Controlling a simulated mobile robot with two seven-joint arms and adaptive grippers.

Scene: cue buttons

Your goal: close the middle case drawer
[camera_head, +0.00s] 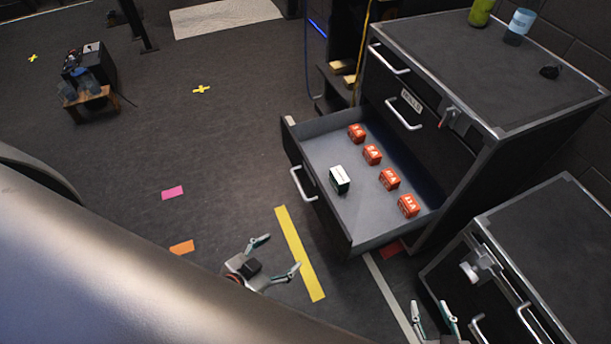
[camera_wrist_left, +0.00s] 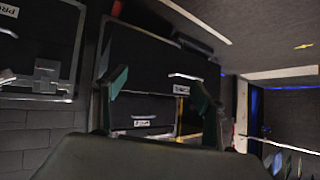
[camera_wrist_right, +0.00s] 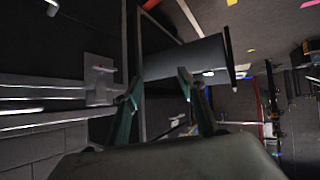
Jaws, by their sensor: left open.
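A dark case (camera_head: 530,75) with metal edges stands at the right in the head view. Its low drawer (camera_head: 350,215) is pulled far out, with a pale handle (camera_head: 303,185) on its dark front. Several red boxes (camera_head: 372,154) and one dark box with a white top (camera_head: 339,180) are in it. Two handles (camera_head: 390,59) (camera_head: 403,115) show higher on the case. My left gripper (camera_head: 275,256) is open and empty, in front of the drawer and apart from its handle. My right gripper (camera_head: 432,308) is open and empty, beside a second, lower case (camera_head: 550,250).
The second case has latches and handles on its face, close to my right gripper. A green bottle (camera_head: 480,12) and a blue-banded cup (camera_head: 519,26) stand on the first case. A yellow floor strip (camera_head: 300,254) runs before the drawer. Floor at left is mostly open.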

